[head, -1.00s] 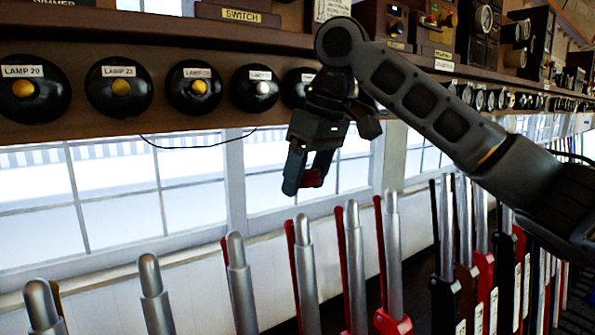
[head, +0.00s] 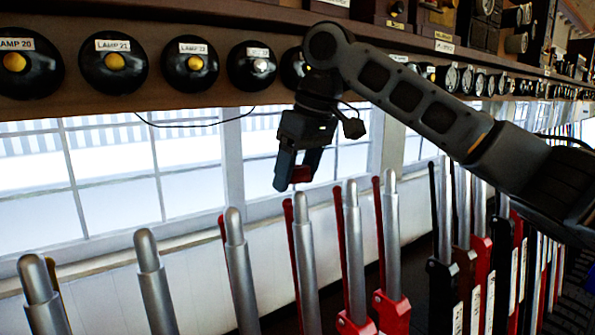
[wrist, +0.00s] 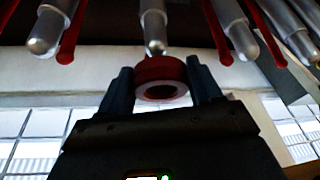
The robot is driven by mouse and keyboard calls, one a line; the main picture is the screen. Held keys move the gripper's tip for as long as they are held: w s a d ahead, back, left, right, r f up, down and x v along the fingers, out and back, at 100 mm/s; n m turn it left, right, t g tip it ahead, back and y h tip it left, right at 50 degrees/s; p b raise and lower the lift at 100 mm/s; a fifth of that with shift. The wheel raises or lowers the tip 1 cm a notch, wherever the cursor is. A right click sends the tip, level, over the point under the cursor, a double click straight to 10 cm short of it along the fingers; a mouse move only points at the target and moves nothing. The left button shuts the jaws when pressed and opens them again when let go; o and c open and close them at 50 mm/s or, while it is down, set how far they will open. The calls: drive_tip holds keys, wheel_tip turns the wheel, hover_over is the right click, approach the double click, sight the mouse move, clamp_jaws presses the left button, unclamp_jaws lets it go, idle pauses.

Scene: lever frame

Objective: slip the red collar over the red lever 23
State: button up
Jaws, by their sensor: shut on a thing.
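My gripper (head: 293,188) is shut on the red collar (head: 301,174), which shows between its dark fingers. In the wrist view the collar (wrist: 160,79) is a short ring with its round hole facing the camera, gripped at both sides by my gripper (wrist: 159,85). A silver lever (head: 306,250) with a rounded tip and a red strip beside it stands just below the collar in the head view. In the wrist view a lever tip (wrist: 154,30) lies just beyond the collar, roughly in line with it. The collar is not around it. No number on this lever is legible.
Neighbouring silver levers (head: 240,270) and (head: 354,245) stand close on both sides in a long row, several with red strips. A shelf with round black lamps (head: 190,65) runs above and behind. Windows (head: 110,180) are behind the levers.

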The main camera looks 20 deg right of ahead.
sight(302, 192)
drive_tip(key=shift+s+d+r+p, duration=0.1)
drive_tip(key=shift+s+d+p, duration=0.05)
drive_tip(key=shift+s+p, duration=0.15)
idle(0.5)
drive_tip(key=shift+f, duration=0.4)
drive_tip(key=shift+s+f, duration=0.1)
drive_tip(key=shift+f, duration=0.25)
drive_tip(key=shift+f+b, duration=0.35)
drive_tip(key=shift+s+f, duration=0.1)
drive_tip(key=shift+f, duration=0.2)
drive_tip(key=shift+s+d+f+b, duration=0.15)
drive_tip(key=shift+f+b, duration=0.15)
drive_tip(key=shift+f, duration=0.4)
drive_tip(key=shift+f, duration=0.3)
drive_tip(key=shift+s+f, duration=0.15)
drive_tip(key=shift+f, duration=0.45)
